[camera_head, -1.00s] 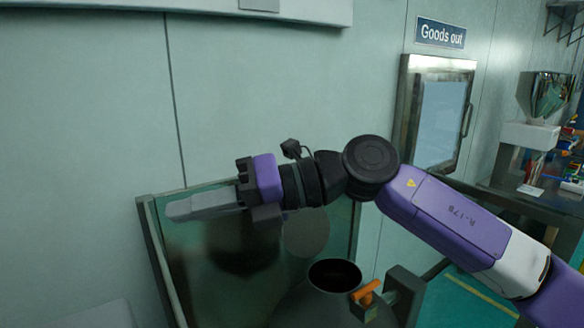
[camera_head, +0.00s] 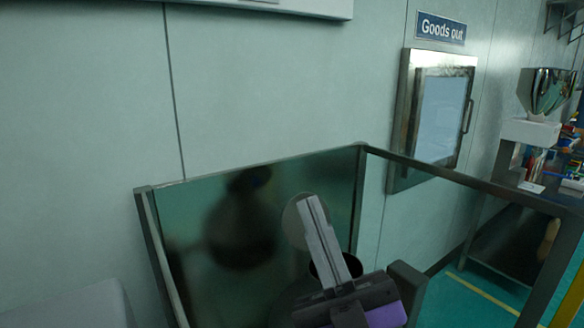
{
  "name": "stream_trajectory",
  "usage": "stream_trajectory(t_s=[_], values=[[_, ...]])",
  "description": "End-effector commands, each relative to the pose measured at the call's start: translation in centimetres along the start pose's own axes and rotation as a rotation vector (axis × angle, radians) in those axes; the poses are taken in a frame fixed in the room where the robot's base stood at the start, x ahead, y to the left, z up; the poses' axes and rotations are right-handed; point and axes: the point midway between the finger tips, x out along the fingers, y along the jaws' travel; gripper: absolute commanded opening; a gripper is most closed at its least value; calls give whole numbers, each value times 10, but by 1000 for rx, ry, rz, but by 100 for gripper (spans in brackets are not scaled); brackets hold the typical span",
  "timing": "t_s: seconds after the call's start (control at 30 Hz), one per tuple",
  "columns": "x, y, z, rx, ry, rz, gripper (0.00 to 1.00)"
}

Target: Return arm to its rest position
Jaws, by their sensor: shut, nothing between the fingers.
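My gripper (camera_head: 325,238) shows at the bottom of the head view, with its grey fingers pointing up and slightly left. The fingers are shut together with nothing between them. They are in front of a dark round opening (camera_head: 349,266) of the machine behind the metal-framed panel. Most of my arm is out of view below the bottom edge; only the gripper and a bit of purple wrist show.
A metal-framed dark panel (camera_head: 160,246) and a rail (camera_head: 470,178) surround the machine. A "Goods out" hatch (camera_head: 440,110) is in the wall behind. A bench with a shiny hopper (camera_head: 546,90) stands at the right. The air above the frame is clear.

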Motion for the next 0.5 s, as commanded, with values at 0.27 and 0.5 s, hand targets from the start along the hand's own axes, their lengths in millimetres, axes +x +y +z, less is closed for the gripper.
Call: stream_trajectory(t_s=[0.27,0.5], values=[[-113,22,28,143,-310,181,0],[-217,28,30,228,-570,284,0]])
